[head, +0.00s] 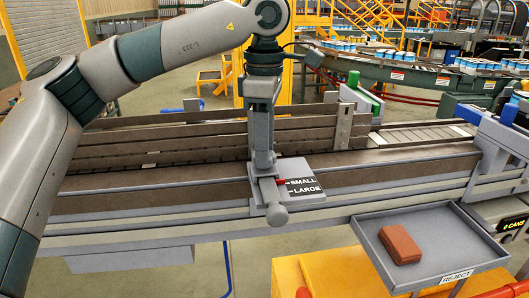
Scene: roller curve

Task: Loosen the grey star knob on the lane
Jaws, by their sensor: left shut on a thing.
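My left gripper (264,168) points straight down over the lane's setting plate (307,172), which is marked SMALL and LARGE. It is shut at the plate's left side, where the grey star knob would be. The fingers hide the knob, so I cannot make out its shape or how far it is turned. A grey slide bar with a round end (277,214) sticks out toward me from under the gripper. My right gripper is not in view.
The lane (410,160) runs across the view with brown guide rails (200,140) behind the gripper. A grey REJECT tray (440,237) holding a reddish-brown block (400,244) is at front right. A conveyor with cans (400,70) curves behind. Blue and green fittings flank the lane's right end.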

